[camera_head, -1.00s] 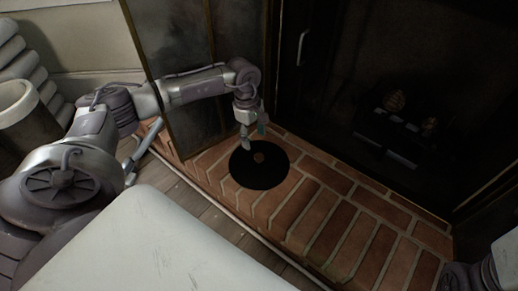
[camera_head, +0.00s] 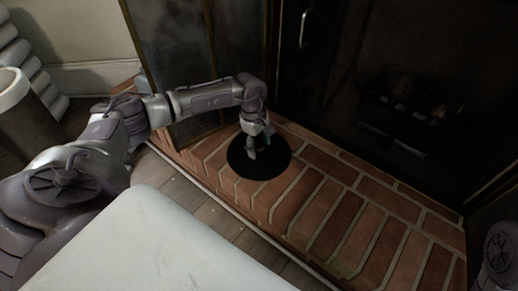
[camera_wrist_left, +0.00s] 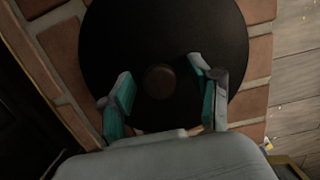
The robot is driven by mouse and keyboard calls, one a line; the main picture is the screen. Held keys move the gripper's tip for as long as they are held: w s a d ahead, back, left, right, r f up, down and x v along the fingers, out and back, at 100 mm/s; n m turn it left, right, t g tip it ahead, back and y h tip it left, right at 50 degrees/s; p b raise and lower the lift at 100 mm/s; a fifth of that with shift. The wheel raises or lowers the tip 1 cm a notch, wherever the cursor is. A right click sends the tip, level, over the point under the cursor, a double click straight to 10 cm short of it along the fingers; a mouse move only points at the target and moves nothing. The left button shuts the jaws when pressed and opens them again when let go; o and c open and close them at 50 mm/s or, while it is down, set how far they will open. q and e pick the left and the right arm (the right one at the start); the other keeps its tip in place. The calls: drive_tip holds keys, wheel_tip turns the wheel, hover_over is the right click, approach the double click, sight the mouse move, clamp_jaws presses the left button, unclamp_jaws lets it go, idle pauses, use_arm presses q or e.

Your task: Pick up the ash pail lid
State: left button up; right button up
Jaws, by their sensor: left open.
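The ash pail lid (camera_head: 262,168) is a flat black disc lying on the brick hearth in the head view. In the left wrist view the lid (camera_wrist_left: 165,40) fills the upper middle, with a round brown knob (camera_wrist_left: 160,81) at its centre. My right gripper is not in view; only a part of my right arm shows at the lower right.
The brick hearth (camera_head: 340,215) runs in front of a dark firebox with a glass door (camera_head: 205,60) standing open beside my left arm. Dim objects (camera_head: 405,110) lie inside the firebox. A round container (camera_head: 14,90) stands at the far left. Bare bricks lie right of the lid.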

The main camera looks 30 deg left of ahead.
use_arm(q)
clamp_jaws()
drive_tip(key=shift+r, duration=0.1)
